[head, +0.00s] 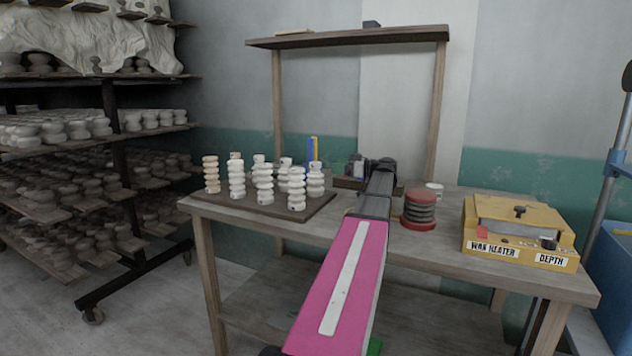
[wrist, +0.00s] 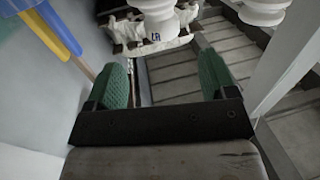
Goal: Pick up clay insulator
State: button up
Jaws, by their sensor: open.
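Several clay insulators stand upright on a dark board (head: 315,209) at the left of the table, among them a white one at the front right (head: 297,188), a white one beside it (head: 264,184) and a beige one at the far left (head: 211,174). In the wrist view, a white insulator (wrist: 156,22) with a small dark mark shows at the top, beyond the fingertips, and another (wrist: 262,10) is cut off at top right. My gripper (wrist: 165,78) is open, its green fingers apart with nothing between them. In the head view my arm hides or blurs its fingers.
Blue and yellow upright tools (head: 313,150) stand behind the insulators. A red-ended ribbed spool (head: 419,210) and a yellow wax heater (head: 520,230) sit right of my arm. An overhead shelf (head: 350,37) spans the table (head: 440,247). A loaded rack (head: 112,95) stands at left.

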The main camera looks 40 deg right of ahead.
aim_at(315, 162)
jog(key=x, duration=0.9)
jog(key=shift+a+r, duration=0.2)
jog(key=c, duration=1.4)
grip_shut()
jog(key=shift+r, duration=0.15)
